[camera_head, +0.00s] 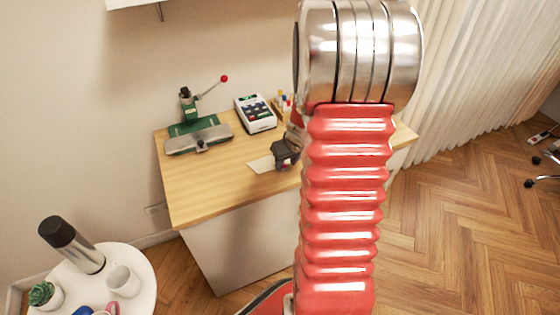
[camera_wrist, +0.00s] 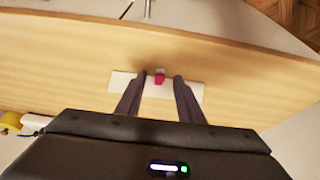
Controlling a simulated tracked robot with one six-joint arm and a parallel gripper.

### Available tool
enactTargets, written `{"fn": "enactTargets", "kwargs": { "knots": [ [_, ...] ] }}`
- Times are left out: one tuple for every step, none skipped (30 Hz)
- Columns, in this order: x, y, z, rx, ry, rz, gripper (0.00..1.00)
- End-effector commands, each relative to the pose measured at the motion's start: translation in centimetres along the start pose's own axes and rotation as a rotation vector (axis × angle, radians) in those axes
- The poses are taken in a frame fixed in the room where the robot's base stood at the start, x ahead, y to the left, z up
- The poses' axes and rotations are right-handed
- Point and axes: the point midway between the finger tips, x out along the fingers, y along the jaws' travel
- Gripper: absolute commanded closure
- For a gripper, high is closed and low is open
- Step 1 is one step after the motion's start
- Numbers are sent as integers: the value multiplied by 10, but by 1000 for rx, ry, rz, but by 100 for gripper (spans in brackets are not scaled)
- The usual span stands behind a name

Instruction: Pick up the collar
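A flat white strip, which looks like the collar (camera_head: 262,164), lies on the wooden table; it also shows in the wrist view (camera_wrist: 122,81). A small red-pink object (camera_wrist: 159,77) shows between my fingertips, over the middle of the strip; I cannot tell whether it rests on it. My gripper (camera_wrist: 160,80) is open, its two dark fingers apart and overlapping the strip in the picture. Whether they touch it cannot be told. In the camera_head view my gripper (camera_head: 285,151) is small and dark, just right of the strip, and my red arm hides much of the table behind it.
A green press (camera_head: 198,131) with a red-knobbed lever and a white calculator-like device (camera_head: 256,114) stand at the table's back. The wooden table (camera_head: 195,185) is bare at front left. A round white side table (camera_head: 135,262) holds a flask (camera_head: 72,245), a mug (camera_head: 122,280) and a plant (camera_head: 43,295).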

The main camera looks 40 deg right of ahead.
Motion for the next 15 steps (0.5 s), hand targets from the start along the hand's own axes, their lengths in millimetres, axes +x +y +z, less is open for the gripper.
{"fn": "enactTargets", "kwargs": {
  "knots": [
    [6, 0, 0, 0, -2, -1, 66],
    [9, 0, 0, -1, -1, 0, 66],
    [12, 0, 0, 0, -1, 0, 66],
    [14, 0, 0, 0, -1, 0, 66],
    [16, 0, 0, 0, -1, 0, 66],
    [17, 0, 0, -1, 0, 1, 66],
    [18, 0, 0, -1, 0, 1, 66],
    [18, 0, 0, -1, 0, 1, 66],
    [19, 0, 0, -1, 1, 1, 66],
    [19, 0, 0, -1, 1, 1, 66],
    [19, 0, 0, -1, 1, 1, 66],
    [19, 0, 0, -1, 1, 1, 66],
    [19, 0, 0, -1, 1, 1, 66],
    [19, 0, 0, -1, 1, 1, 66],
    [18, 0, 0, -1, 1, 1, 66]
  ]
}}
